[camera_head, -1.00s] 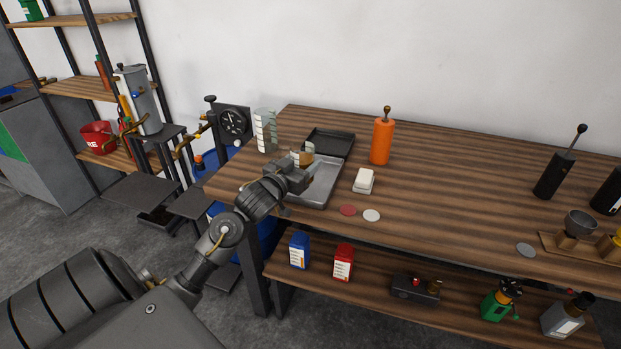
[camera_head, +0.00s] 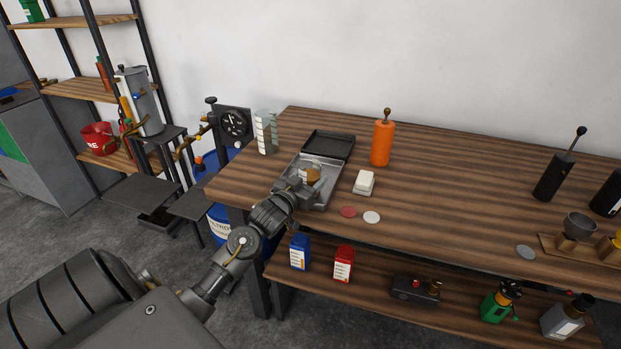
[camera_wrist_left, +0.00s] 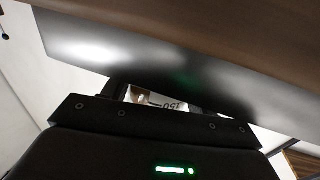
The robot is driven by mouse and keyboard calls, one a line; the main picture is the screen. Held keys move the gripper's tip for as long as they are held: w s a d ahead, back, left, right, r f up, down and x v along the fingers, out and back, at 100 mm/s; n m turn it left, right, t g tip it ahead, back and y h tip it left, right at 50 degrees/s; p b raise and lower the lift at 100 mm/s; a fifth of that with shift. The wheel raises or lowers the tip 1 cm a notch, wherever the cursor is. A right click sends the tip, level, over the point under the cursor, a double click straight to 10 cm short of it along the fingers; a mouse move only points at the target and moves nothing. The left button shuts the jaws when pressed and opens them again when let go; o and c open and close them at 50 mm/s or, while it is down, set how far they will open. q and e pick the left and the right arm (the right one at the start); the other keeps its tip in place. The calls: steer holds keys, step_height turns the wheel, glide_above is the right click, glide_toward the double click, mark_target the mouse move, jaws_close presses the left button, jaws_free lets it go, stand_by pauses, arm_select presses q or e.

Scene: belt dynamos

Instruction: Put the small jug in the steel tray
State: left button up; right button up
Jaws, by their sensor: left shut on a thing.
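The steel tray (camera_head: 323,196) lies on the left part of the wooden table in the head view. My left gripper (camera_head: 309,177) is over the tray and shut on the small jug (camera_head: 314,175), which has a brownish inside. The jug is low within the tray's outline; whether it touches the tray floor is hidden by the gripper. In the left wrist view a pale piece of the jug (camera_wrist_left: 160,101) with a "150" mark shows between the fingers. A large grey surface fills much of that view. My right gripper is out of view.
A dark tray (camera_head: 330,145) adjoins the steel tray at the back. A white block (camera_head: 364,183), red disc (camera_head: 348,211), pale disc (camera_head: 371,217) and orange bottle (camera_head: 381,143) stand or lie to the right. A pale stacked object (camera_head: 265,132) stands at back left. The table's middle is clear.

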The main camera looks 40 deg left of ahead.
arm_select(q)
steer(key=o, duration=1.3)
steer(key=shift+c, duration=0.2)
steer(key=s+d+b, duration=0.1)
steer(key=s, duration=1.1)
steer(key=shift+d, duration=0.15)
